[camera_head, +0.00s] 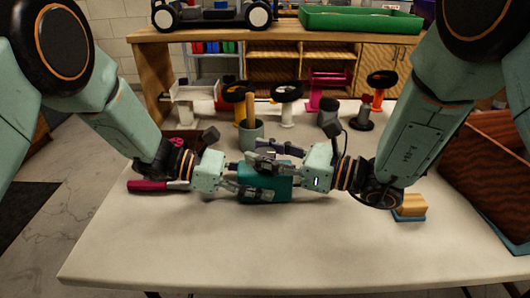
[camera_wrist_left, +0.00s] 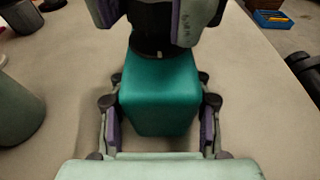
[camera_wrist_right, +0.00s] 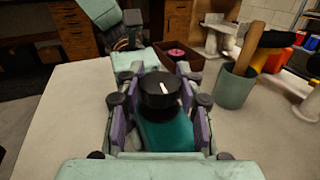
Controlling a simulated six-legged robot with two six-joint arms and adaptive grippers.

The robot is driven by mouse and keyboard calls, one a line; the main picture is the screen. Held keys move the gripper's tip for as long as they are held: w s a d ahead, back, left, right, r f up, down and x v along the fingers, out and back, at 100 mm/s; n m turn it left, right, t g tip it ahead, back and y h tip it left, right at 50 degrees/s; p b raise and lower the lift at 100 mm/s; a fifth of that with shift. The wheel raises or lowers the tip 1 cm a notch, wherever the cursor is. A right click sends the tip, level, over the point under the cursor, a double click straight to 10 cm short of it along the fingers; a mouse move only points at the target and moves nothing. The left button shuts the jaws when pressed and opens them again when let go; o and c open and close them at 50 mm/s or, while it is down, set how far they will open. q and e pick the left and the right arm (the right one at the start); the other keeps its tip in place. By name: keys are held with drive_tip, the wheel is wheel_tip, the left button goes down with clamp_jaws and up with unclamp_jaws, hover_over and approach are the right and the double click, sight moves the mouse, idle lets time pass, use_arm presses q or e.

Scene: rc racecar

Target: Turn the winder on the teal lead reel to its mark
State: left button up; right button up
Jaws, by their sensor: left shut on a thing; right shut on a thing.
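The teal lead reel (camera_head: 265,183) is a block-like teal body near the middle of the table; its body also shows in the left wrist view (camera_wrist_left: 160,95). My left gripper (camera_head: 248,190) is shut on the teal body, a finger on each side. The reel's winder (camera_wrist_right: 160,90) is a round black knob with a white line on its top. My right gripper (camera_head: 272,163) is shut on the winder, with its fingers on either side of it. I cannot make out the target mark on the reel.
A grey cup (camera_head: 251,136) with a wooden handle in it stands just behind the reel. A red-handled tool (camera_head: 146,186) lies at the left. A wooden block on a blue base (camera_head: 410,208) sits at the right, near a wooden crate (camera_head: 487,165). The table front is clear.

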drive_tip(key=shift+s+a+m+t+h, duration=0.1)
drive_tip(key=shift+m+t+h, duration=0.8)
drive_tip(key=shift+t, duration=0.5)
drive_tip(key=shift+m+t, duration=0.3)
drive_tip(key=o, duration=1.2)
drive_tip(key=v, duration=1.2)
